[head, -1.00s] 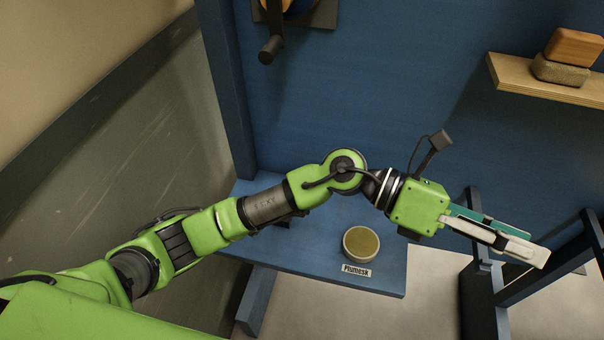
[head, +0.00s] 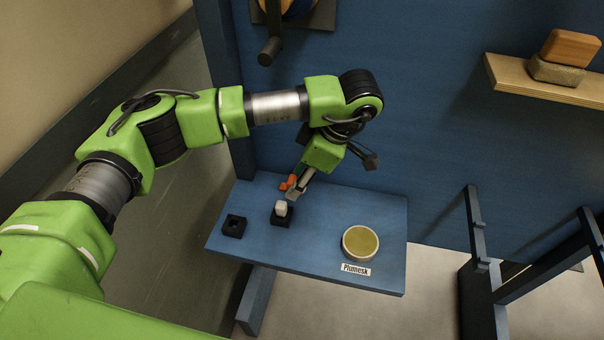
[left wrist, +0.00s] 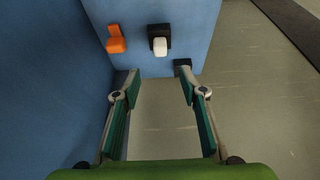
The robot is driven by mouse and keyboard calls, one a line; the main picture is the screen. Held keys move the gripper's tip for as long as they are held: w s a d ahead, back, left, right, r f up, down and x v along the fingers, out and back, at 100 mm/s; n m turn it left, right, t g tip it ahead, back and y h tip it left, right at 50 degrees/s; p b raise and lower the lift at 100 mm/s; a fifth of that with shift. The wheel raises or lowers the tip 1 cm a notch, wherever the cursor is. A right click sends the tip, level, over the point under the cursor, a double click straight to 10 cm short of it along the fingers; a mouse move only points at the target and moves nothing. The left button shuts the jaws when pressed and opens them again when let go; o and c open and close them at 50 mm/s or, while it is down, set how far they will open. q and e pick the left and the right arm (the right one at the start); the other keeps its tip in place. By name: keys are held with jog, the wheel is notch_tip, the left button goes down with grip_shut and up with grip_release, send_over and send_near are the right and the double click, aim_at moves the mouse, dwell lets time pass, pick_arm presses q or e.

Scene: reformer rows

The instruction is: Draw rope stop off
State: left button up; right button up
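On the blue shelf a white block (head: 281,208) sits on a black square base (head: 282,219). An orange piece (head: 288,183) is just behind it. I cannot tell which piece is the rope stop. My left gripper (head: 296,193) points down beside the white and orange pieces and partly overlaps them in the head view. In the left wrist view the fingers (left wrist: 159,86) are spread and empty, with the white block (left wrist: 160,46) and the orange piece (left wrist: 116,40) beyond the tips. My right gripper is not in view.
A black base with a dark hole (head: 233,226) stands left on the blue shelf (head: 325,215). A round yellowish-topped tin (head: 360,243) stands right, by a "Plumesk" label (head: 356,269). A blue wall is behind. A wooden ledge (head: 540,83) holds two blocks at the right.

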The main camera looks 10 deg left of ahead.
aim_at(281, 204)
pick_arm(q)
jog(key=p+x, duration=0.4)
jog(key=x, duration=0.7)
jog(key=shift+f, duration=0.2)
jog(key=shift+a+f, duration=0.25)
jog(key=shift+f, duration=0.25)
grip_shut()
